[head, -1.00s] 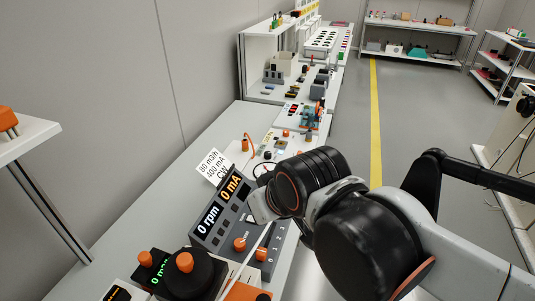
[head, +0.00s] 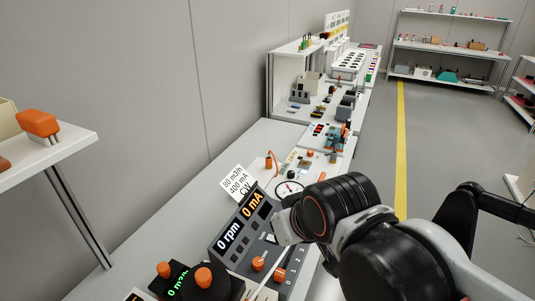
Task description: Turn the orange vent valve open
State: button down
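Several orange knobs and caps show on the bench, and I cannot tell which is the vent valve. One orange knob (head: 204,276) sits on a round black body at the lower edge. Another orange knob (head: 164,269) is left of it. Two more, a left knob (head: 257,264) and a right knob (head: 280,275), are on the grey console (head: 228,238), which reads 0 rpm and 0 mA. My gripper (head: 284,227) is beside the console's upper right, mostly hidden by my black wrist. Its fingertips cannot be made out, and no contact with a knob is visible.
A white card (head: 238,183) stands behind the console. A round gauge (head: 289,188) is partly beside my wrist. Farther back are an orange part (head: 269,160) with a looped cable and a crowded shelf unit (head: 310,80). A side shelf (head: 50,150) juts in at left. The floor (head: 440,140) at right is clear.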

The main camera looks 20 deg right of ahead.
aim_at(323, 175)
jog(key=z, duration=0.9)
jog(key=i+l, duration=0.15)
jog(key=i+u, duration=0.05)
jog(key=i, duration=0.05)
